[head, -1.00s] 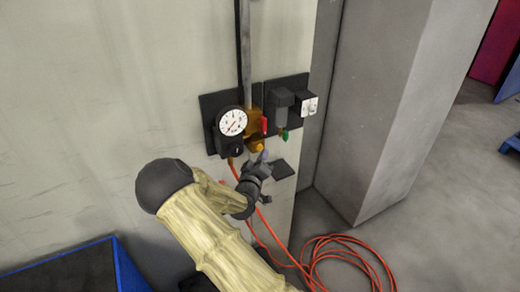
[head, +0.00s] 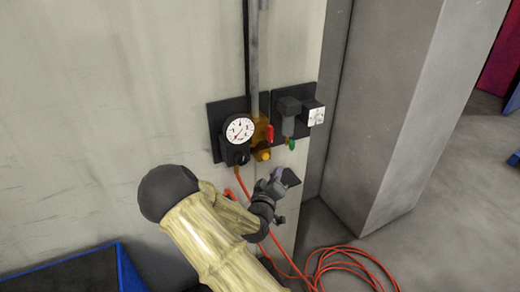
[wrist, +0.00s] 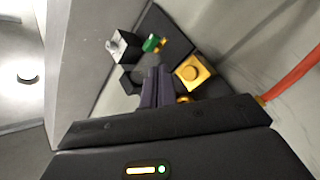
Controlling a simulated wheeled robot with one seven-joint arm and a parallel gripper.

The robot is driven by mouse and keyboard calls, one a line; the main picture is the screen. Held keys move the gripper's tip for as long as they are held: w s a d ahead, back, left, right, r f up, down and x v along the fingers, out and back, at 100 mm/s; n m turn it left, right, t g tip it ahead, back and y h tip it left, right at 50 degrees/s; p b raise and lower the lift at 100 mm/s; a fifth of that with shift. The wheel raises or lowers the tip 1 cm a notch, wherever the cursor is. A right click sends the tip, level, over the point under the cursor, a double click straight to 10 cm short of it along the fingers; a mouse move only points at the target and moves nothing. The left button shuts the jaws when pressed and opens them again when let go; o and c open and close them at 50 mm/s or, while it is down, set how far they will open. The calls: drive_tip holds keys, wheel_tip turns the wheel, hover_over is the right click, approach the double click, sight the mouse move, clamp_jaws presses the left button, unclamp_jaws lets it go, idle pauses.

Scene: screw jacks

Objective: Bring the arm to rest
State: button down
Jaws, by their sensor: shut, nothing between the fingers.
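My gripper (head: 284,178) is in front of the wall, below and to the right of the brass valve fitting (head: 263,154), apart from it. In the wrist view the two dark fingers (wrist: 157,88) are together with nothing between them. My arm, in a tan sleeve, is bent and reaches up from the bottom of the head view.
A pressure gauge (head: 240,130), a red lever (head: 270,134), a grey filter unit (head: 289,118) and a green knob (head: 292,145) are on the wall. An orange hose (head: 345,262) lies coiled on the floor beside a grey pillar (head: 395,110). A blue-edged dark bin (head: 75,272) is lower left.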

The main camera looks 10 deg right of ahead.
drive_tip(key=s+a+f+m+g+y+b, duration=0.1)
drive_tip(key=s+f+m+g+y+b, duration=0.25)
drive_tip(key=s+f+g+y, duration=0.35)
drive_tip(key=s+a+r+g+y+b, duration=0.1)
drive_tip(key=s+a+g, duration=0.2)
drive_tip(key=s, duration=0.6)
drive_tip(key=s+a+r+g+y+b, duration=0.1)
drive_tip(key=s+a+g+y, duration=0.1)
drive_tip(key=s, duration=0.6)
drive_tip(key=shift+s+a+r+g+y, duration=0.3)
drive_tip(key=shift+s+a+g, duration=0.1)
drive_tip(key=shift+a+g, duration=0.1)
drive_tip(key=shift+n, duration=0.25)
